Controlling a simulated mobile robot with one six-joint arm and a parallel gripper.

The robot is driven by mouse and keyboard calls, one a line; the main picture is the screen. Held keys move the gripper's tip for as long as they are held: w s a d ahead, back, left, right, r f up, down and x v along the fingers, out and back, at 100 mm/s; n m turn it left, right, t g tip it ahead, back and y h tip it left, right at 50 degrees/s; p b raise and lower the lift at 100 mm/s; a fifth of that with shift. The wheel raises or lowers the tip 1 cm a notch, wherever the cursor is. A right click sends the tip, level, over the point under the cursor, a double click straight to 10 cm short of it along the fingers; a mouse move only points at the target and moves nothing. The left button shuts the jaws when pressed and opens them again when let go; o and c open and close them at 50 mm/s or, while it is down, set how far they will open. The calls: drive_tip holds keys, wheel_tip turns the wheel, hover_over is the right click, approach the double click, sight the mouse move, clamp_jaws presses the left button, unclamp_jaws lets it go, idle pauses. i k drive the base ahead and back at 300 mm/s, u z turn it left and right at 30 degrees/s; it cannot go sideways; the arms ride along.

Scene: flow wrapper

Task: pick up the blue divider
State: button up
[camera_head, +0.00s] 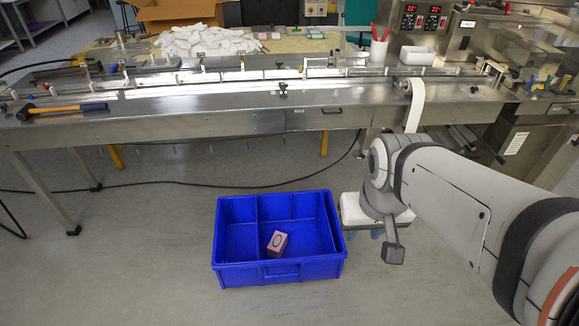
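A blue crate (230,275) stands on the floor, below the middle of the picture. An upright blue divider (257,222) runs from back to front inside it and splits off a narrower left part. A small pink box (277,243) with a dark ring mark sits tilted to the right of the divider. My arm reaches in from the right, and its end, with a dark grey block (393,253), hangs to the right of the crate. My gripper's fingers cannot be made out, and nothing is seen held.
A white object (352,209) with teal below lies partly hidden behind my wrist, close to the crate's right side. The long steel machine table (220,122) spans the back, carrying a hammer (62,109). A black cable crosses the floor under it. Floor left of the crate is clear.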

sight(327, 238)
drive_tip(key=u, duration=0.05)
drive_tip(key=i, duration=1)
drive_tip(key=u, duration=0.05)
